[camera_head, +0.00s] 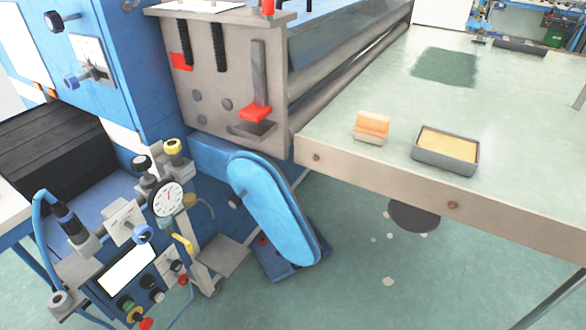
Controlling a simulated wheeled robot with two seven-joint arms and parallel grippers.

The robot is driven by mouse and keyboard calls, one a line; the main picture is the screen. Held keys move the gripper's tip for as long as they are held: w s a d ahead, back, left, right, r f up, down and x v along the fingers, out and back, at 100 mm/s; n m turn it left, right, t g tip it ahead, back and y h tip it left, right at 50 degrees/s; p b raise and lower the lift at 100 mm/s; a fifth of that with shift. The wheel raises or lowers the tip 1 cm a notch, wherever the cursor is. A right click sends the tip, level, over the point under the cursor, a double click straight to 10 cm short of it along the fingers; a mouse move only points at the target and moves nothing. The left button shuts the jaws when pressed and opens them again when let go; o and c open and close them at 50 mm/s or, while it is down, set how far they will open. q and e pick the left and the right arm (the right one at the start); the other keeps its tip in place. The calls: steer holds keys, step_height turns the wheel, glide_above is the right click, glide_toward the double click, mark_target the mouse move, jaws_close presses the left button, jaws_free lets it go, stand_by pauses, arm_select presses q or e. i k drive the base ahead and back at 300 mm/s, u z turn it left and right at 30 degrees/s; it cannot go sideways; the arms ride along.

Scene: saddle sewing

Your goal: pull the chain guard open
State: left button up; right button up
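The chain guard appears to be the long, rounded blue cover (272,210) low on the machine's side, near the middle of the view. It slants from upper left to lower right, with its smooth outer face toward me. A thin darker edge shows along its right side. No chain is visible, and whatever is behind the cover is hidden. Neither of my grippers shows in the view.
A pale green table (350,165) juts out to the right of the guard, holding a yellow-filled tray (446,150) and an orange-and-tan block (371,127). A dial gauge (166,198) and control knobs crowd the left. Open floor (370,285) lies right of the guard.

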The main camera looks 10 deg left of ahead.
mark_target(258, 184)
steer(key=u, duration=0.25)
steer(key=i, duration=0.35)
steer(key=u, duration=1.6)
